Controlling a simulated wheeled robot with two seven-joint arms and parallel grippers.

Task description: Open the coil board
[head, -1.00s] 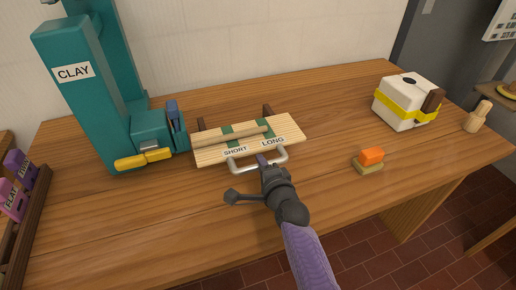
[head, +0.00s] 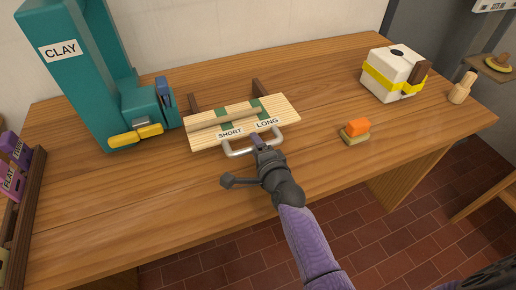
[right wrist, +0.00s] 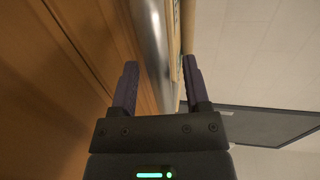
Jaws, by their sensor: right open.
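The coil board (head: 285,108) is a pale wooden board with green strips, marked SHORT and LONG, lying on the bench. A wooden-coloured rod (head: 208,120) lies across it. A grey metal handle (head: 238,154) sticks out from its front edge. My right gripper (head: 258,142) is at the right part of this handle. In the right wrist view the two fingers (right wrist: 160,85) are open, with the metal bar (right wrist: 153,40) running between them and the board's edge beside it. Whether the fingers touch the bar cannot be told. My left gripper is not in view.
A teal machine marked CLAY (head: 75,80) stands close left of the board. An orange block on a small base (head: 357,129) lies to the right. A white block with a yellow band (head: 392,75) stands farther right. The bench (head: 130,200) is clear in front.

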